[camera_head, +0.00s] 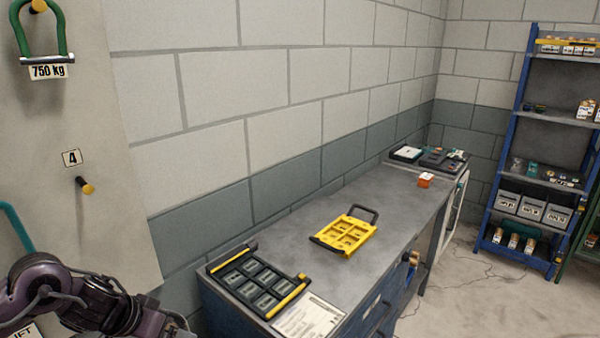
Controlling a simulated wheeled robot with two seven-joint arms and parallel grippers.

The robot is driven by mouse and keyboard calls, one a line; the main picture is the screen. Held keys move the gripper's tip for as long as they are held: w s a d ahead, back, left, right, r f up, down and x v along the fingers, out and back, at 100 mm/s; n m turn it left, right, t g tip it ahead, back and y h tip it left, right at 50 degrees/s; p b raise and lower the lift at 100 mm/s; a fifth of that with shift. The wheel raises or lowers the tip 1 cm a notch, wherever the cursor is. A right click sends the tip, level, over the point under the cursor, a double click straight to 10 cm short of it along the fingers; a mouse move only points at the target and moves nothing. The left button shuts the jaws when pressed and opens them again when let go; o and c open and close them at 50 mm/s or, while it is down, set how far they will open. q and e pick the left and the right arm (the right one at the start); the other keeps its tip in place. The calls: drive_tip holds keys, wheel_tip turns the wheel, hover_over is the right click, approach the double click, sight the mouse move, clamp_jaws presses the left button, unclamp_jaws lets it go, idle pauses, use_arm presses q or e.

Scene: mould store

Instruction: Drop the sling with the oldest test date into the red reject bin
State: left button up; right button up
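A green sling (42,50) hangs in a loop from a peg on the pale board at the upper left, with a white "750 kg" tag at its lower end. No test date is readable on it. Part of a teal loop (18,228), possibly another sling, shows at the left edge, cut off by the frame. A peg (85,186) under a label "4" is bare. No red reject bin is in view. My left arm comes in at the lower left, but its fingers are not visible. My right gripper is not in view.
A grey-topped workbench (400,210) runs along the block wall, holding a black tray (262,284), a yellow case (345,235), a paper sheet (308,317) and a small orange box (425,180). A blue shelf rack (510,130) stands at right. Floor (455,290) right of the bench looks open.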

use_arm(q)
drive_tip(key=a+f+m+b, duration=0.1)
drive_tip(key=a+f+b, duration=0.3)
drive_tip(key=f, duration=0.2)
drive_tip(key=w+a+f+m+b, duration=0.1)
drive_tip(key=a+f+b, duration=0.2)
drive_tip(key=f+b, duration=0.2)
drive_tip(key=shift+w+a+f+h, duration=0.2)
drive_tip(key=shift+a+f+h, duration=0.2)
drive_tip(key=shift+f, duration=0.15)
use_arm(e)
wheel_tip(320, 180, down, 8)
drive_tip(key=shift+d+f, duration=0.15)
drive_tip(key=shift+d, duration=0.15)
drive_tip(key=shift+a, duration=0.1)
